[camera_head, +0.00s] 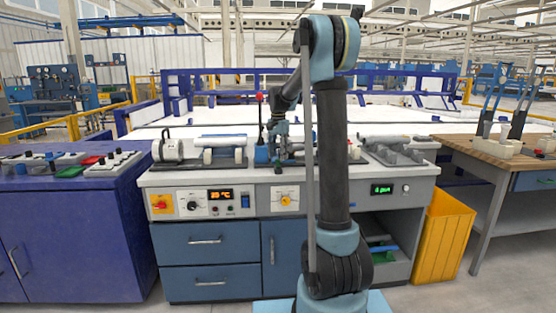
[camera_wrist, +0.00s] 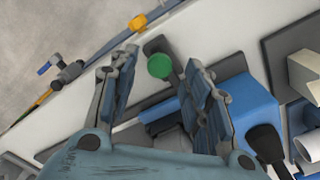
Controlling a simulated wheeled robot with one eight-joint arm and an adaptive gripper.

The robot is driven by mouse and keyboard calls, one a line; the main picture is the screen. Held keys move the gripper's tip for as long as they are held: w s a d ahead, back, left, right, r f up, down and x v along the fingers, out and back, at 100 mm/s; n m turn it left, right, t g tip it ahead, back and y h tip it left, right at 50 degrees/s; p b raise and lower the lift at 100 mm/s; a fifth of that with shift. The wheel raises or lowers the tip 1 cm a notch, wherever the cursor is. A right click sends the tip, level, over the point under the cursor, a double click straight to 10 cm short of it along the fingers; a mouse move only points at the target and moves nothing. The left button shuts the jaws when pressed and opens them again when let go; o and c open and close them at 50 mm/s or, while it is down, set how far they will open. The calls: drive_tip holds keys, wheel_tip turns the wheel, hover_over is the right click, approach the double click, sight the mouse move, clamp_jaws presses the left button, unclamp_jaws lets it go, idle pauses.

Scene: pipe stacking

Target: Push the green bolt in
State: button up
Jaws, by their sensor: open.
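The green bolt (camera_wrist: 160,66) shows in the wrist view as a round green head at the end of a dark grey part on the white bench top. My gripper (camera_wrist: 163,62) is open, its two fingers on either side of the bolt head in that picture, with nothing held between them. I cannot tell how far above the bolt the fingertips are. In the head view my gripper (camera_head: 277,160) points down over the middle of the workbench. The green bolt is too small or hidden there to make out clearly.
A blue machine block (camera_wrist: 246,108) stands close to the right finger. The workbench (camera_head: 150,180) carries a grey-and-white pipe device (camera_head: 170,150) at left and grey fixtures (camera_head: 395,150) at right. A yellow bin (camera_head: 443,240) stands at its right side.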

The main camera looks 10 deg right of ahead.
drive_tip(key=shift+f, duration=1)
clamp_jaws()
drive_tip(key=shift+w+r, duration=0.1)
drive_tip(key=shift+w, duration=1.4)
unclamp_jaws()
drive_tip(key=shift+w, duration=0.1)
wheel_tip(320, 180, up, 12)
